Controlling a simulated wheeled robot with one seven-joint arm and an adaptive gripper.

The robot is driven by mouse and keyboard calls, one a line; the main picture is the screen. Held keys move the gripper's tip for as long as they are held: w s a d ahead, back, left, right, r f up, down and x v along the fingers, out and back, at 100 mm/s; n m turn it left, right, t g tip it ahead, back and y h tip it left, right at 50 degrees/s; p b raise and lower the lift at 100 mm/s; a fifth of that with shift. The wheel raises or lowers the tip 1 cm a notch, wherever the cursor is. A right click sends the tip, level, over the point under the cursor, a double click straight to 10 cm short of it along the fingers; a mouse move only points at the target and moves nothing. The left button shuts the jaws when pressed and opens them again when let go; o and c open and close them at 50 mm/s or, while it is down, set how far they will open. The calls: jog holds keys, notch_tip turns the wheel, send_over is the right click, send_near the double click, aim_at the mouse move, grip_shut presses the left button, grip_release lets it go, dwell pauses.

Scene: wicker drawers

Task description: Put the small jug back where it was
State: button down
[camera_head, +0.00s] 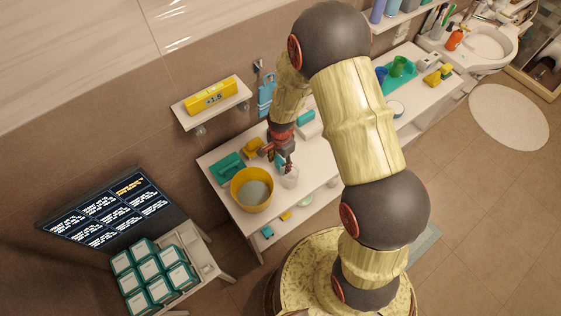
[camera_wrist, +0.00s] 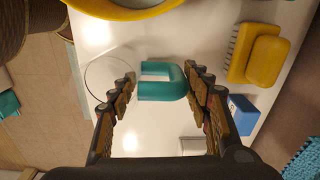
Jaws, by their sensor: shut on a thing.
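The small jug (camera_head: 290,178) looks clear and pale in the head view, just right of the yellow basin (camera_head: 252,203). In the wrist view a thin clear round rim, apparently the jug (camera_wrist: 88,72), shows left of my gripper (camera_wrist: 162,82). A teal U-shaped piece, apparently its handle, sits between the fingers. My gripper, also in the head view (camera_head: 287,164), is shut on it. The basin also shows at the top of the wrist view (camera_wrist: 105,11). Whether the jug touches the white table is unclear.
A teal tray (camera_head: 228,168) and a yellow item (camera_head: 252,147) lie behind the basin. In the wrist view a yellow brush or sponge (camera_wrist: 266,60) and a blue block (camera_wrist: 242,112) lie to the right. A yellow scale (camera_head: 210,97) sits on the wall shelf.

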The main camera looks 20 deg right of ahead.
jog(key=shift+f, duration=0.2)
jog(key=c, duration=0.9)
grip_release()
jog(key=shift+r, duration=0.15)
notch_tip(320, 180, up, 12)
jog(key=shift+s+r, duration=0.1)
jog(key=s+d+r+n+t, duration=0.1)
jog(key=s+r+n, duration=0.2)
jog(key=r, duration=0.7)
jog(key=s+r+n+t, duration=0.2)
jog(key=s+r+n, duration=0.15)
jog(key=r, duration=0.65)
jog(key=s+r+n, duration=0.2)
jog(key=s+r, duration=0.1)
jog(key=s, duration=0.1)
jog(key=s+d+r+n+t, duration=0.1)
jog(key=s+r+n, duration=0.1)
jog(key=s+r, duration=0.1)
jog(key=s+r+n+t, duration=0.1)
jog(key=s+r+n, duration=0.2)
jog(key=s, duration=0.2)
jog(key=shift+s+d+r, duration=0.15)
jog(key=shift+s+r, duration=0.05)
jog(key=shift+s, duration=0.2)
